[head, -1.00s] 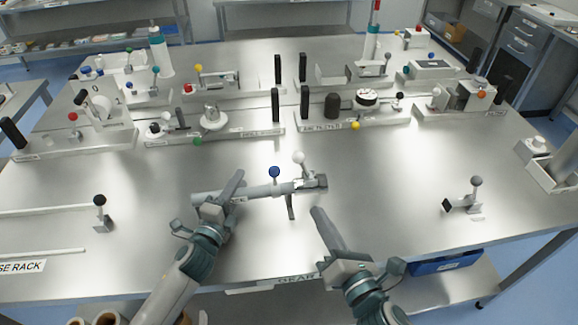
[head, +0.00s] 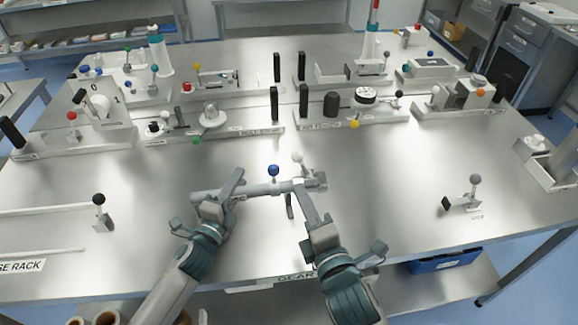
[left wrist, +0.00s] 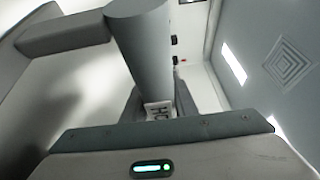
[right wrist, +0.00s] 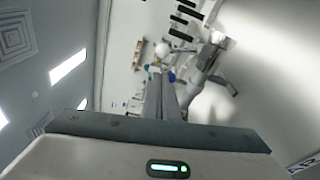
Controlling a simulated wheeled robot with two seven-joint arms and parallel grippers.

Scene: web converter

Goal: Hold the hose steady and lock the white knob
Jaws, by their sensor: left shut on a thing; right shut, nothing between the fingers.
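The grey hose (head: 258,190) lies across the front middle of the table in the head view. Its right end meets a grey fitting (head: 317,182). My left gripper (head: 226,190) is shut on the hose near its left part; the hose (left wrist: 142,45) fills the upper middle of the left wrist view. The white knob (head: 298,157) stands above the fitting, and the blue knob (head: 273,170) stands just left of it. My right gripper (head: 298,186) is shut and empty, its tips just below the white knob. The right wrist view shows the white knob (right wrist: 162,50) beyond the fingertips; I cannot tell whether they touch.
Several fixtures with coloured knobs line the back, such as the dial stand (head: 366,98). A black-knobbed post (head: 99,212) is at left, a grey-knobbed post (head: 474,190) at right. The bare table (head: 400,170) right of the fitting is clear.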

